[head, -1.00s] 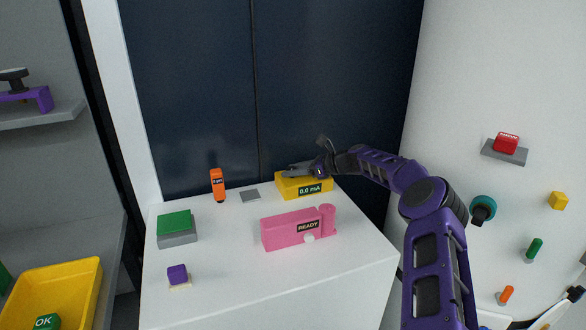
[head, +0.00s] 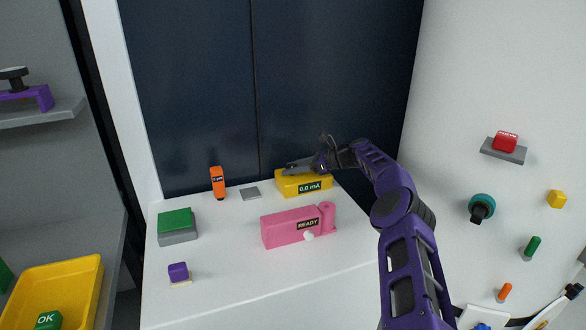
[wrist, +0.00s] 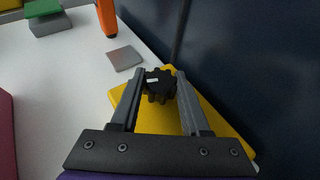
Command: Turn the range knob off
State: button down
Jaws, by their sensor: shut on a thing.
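The yellow meter box (head: 291,186) stands at the back of the white table, against the dark panel. Its display reads "0.0 mA". In the wrist view the top of the yellow box (wrist: 190,135) carries a black scalloped knob (wrist: 158,84) with a small white mark at its left. My gripper (wrist: 160,88) is around the knob, one finger on each side, and shut on it. In the head view my gripper (head: 290,168) is over the box top, and the knob is hard to make out there.
A pink device (head: 290,227) reading "READY" stands in front of the yellow box. A grey plate (head: 250,193) and an orange meter (head: 217,183) are to its left. A green and grey block (head: 177,227) and a purple block (head: 178,272) stand farther left.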

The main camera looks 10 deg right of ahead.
jog(key=shift+c, duration=1.9)
grip_release()
jog(key=v, duration=0.7)
jog(key=shift+s+d, duration=0.1)
jog(key=shift+d, duration=0.1)
